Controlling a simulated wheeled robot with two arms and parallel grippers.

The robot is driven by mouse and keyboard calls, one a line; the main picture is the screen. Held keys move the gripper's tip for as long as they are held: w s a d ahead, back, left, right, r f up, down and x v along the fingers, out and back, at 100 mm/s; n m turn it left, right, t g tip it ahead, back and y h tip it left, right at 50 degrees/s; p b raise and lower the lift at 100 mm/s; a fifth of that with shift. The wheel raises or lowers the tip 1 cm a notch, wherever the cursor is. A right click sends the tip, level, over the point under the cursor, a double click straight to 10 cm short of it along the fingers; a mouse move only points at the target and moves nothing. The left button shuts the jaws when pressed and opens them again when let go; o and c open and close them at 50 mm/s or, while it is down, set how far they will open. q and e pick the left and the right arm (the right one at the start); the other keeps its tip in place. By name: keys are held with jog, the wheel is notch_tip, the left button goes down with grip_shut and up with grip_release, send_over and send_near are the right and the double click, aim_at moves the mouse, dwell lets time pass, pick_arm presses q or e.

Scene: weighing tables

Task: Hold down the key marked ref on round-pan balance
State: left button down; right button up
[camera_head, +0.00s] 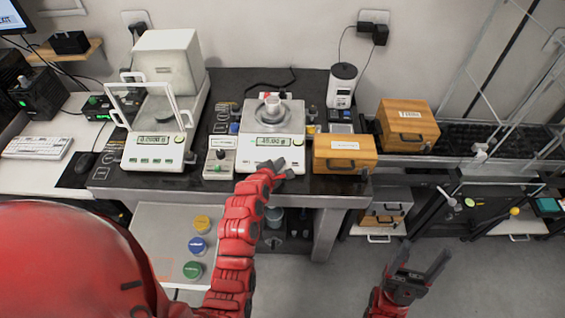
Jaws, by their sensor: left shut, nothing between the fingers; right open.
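The round-pan balance (256,155) stands on the dark weighing table, with a small cup (272,105) on its round pan. Its lit display (272,141) reads about 15.00 g, though the digits are small. My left gripper (287,172) is shut and empty, at the front panel of this balance, where its keys are. The gripper covers part of the front panel, so the key marked ref cannot be made out. I cannot tell whether the fingertips touch a key. My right gripper (418,266) is open and empty, low over the floor at the right, away from the table.
A balance with a draft shield (154,152) stands left of the round-pan balance, with a small control box (219,158) between. Wooden boxes (344,154) sit close on the right. Coloured-lid jars (198,245) are on a lower shelf. The floor around my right gripper is clear.

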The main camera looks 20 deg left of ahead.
dwell(0.8)
pick_arm(q)
jog(key=shift+s+r+p, duration=0.25)
jog(key=shift+r+p, duration=0.4)
jog(key=shift+r, duration=0.1)
jog(key=r+p, duration=0.1)
jog(key=s+r+p, duration=0.1)
jog(key=r, duration=0.1)
jog(key=r+p, duration=0.1)
jog(key=shift+s+d+r, duration=0.2)
jog(key=shift+d+r, duration=0.05)
jog(key=shift+r, duration=0.15)
jog(key=shift+a, duration=0.1)
